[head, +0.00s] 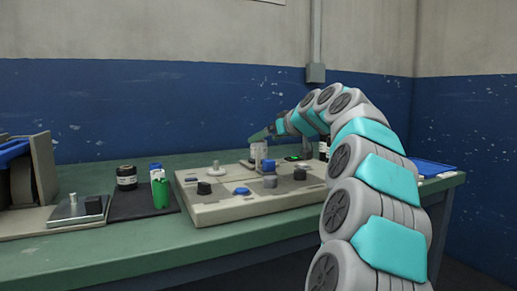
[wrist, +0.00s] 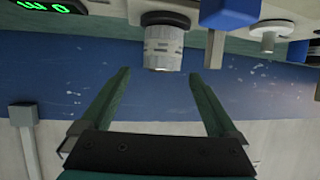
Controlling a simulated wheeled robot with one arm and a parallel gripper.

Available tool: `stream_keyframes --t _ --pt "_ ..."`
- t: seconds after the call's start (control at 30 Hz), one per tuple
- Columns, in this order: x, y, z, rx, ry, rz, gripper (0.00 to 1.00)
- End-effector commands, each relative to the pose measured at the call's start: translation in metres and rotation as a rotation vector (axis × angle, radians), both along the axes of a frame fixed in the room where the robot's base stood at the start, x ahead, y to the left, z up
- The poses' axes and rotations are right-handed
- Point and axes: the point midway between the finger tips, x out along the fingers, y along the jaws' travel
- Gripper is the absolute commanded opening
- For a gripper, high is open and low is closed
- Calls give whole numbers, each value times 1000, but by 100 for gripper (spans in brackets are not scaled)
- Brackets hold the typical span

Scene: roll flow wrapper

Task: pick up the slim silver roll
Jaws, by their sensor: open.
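A silver cylinder with fine markings and a dark ring at one end, which looks like the slim silver roll (wrist: 163,48), stands upright on the machine panel. The wrist view is upside down, so the roll hangs from the top there. In the head view the roll (head: 258,152) is pale and sits just below my gripper (head: 262,134). My gripper (wrist: 160,74) is open and empty, with its two green fingers pointing towards the roll. The roll lies in line with the gap, at or just beyond the fingertips. The exact distance is hard to tell.
The beige panel (head: 230,208) carries a white spool (head: 215,172), dark knobs and a blue button (head: 242,191). A blue-topped post (wrist: 228,12) stands close beside the roll. A green-lit display (wrist: 48,6) is on its other side.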

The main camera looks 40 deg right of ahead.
Motion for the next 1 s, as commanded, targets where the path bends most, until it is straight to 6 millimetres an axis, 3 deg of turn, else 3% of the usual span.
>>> stream_keyframes --t 0.63,0.9,1.0 --pt "64 -4 -28 0 3 1 95" --pt "69 -4 -29 0 1 1 95" --pt "68 -4 -29 0 1 1 85"
